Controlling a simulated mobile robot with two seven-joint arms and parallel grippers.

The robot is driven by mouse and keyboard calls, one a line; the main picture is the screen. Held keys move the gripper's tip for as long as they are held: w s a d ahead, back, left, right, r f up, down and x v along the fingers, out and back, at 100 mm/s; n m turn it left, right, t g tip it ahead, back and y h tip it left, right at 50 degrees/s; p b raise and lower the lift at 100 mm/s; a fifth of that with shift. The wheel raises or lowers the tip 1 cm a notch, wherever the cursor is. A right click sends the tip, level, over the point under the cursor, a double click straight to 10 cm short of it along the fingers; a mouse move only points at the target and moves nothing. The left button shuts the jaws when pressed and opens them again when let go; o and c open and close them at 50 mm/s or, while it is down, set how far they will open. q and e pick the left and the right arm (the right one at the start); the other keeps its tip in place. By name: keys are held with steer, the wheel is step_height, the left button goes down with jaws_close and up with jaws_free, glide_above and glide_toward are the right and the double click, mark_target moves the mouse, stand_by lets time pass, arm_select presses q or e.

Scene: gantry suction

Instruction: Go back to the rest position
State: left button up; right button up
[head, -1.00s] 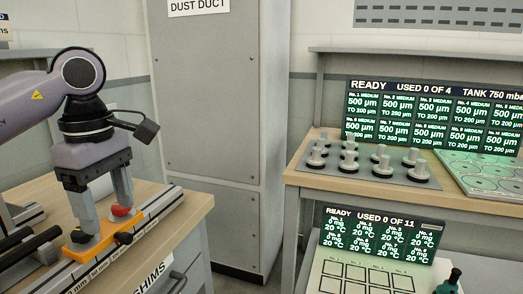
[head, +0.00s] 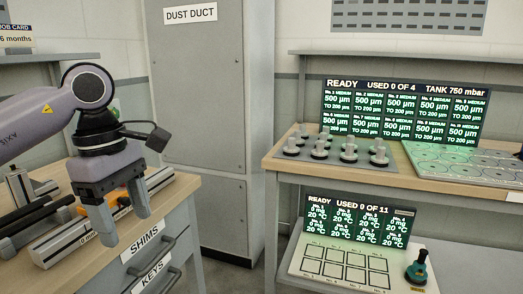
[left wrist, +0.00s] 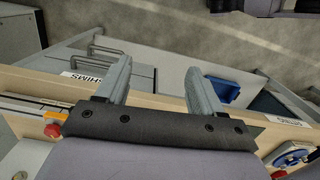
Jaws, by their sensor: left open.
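My left gripper (head: 125,228) hangs at the front edge of the left wooden bench (head: 184,186), fingers pointing down, open and empty. Its two fingers also show apart in the left wrist view (left wrist: 158,68), with only bench front and floor beyond them. An orange piece (head: 117,199) on the bench rail is partly hidden behind the gripper. In the left wrist view the orange piece (left wrist: 57,117) lies beside a red knob (left wrist: 54,130), clear of the fingers. My right gripper is not in view.
Drawers with SHIMS (head: 145,240) and KEYS labels and handles are under the gripper. A grey dust duct cabinet (head: 205,110) stands behind. The right bench (head: 283,164) holds capped pegs (head: 348,153) and a display (head: 400,108). A blue bin (left wrist: 225,91) shows below. Floor lies between the benches.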

arm_select(q)
steer(key=s+d+f+n+g+h+p, duration=0.1)
steer(key=s+d+n+g+h+p, duration=0.2)
steer(key=d+h, duration=0.65)
steer(key=s+d+f+n+g+h+p, duration=0.15)
steer(key=s+d+n+h, duration=0.35)
steer(key=d, duration=0.7)
steer(key=w+a+f+n+t+h+p, duration=0.1)
steer(key=w+a+f+n+t, duration=0.2)
steer(key=n+t, duration=0.85)
steer(key=w+a+n+t+h+p, duration=0.1)
steer(key=w+a+n+t+p, duration=0.2)
steer(key=n+t, duration=0.8)
steer(key=a+f+n+y, duration=0.6)
steer(key=f+n+y, duration=0.35)
steer(key=n, duration=0.45)
steer(key=s+a+f+n+g+y+p, duration=0.1)
steer(key=s+a+f+n+g+y, duration=0.2)
steer(key=s+f, duration=0.4)
steer(key=s+a+f+n+g+y+p, duration=0.1)
steer(key=s+a+f+n+g+y, duration=0.2)
steer(key=s+a+f+n, duration=0.3)
step_height(320, 180, down, 4)
steer(key=shift+s+r+n+g, duration=0.2)
steer(key=shift+s+n+g, duration=0.3)
steer(key=shift+n+g, duration=0.1)
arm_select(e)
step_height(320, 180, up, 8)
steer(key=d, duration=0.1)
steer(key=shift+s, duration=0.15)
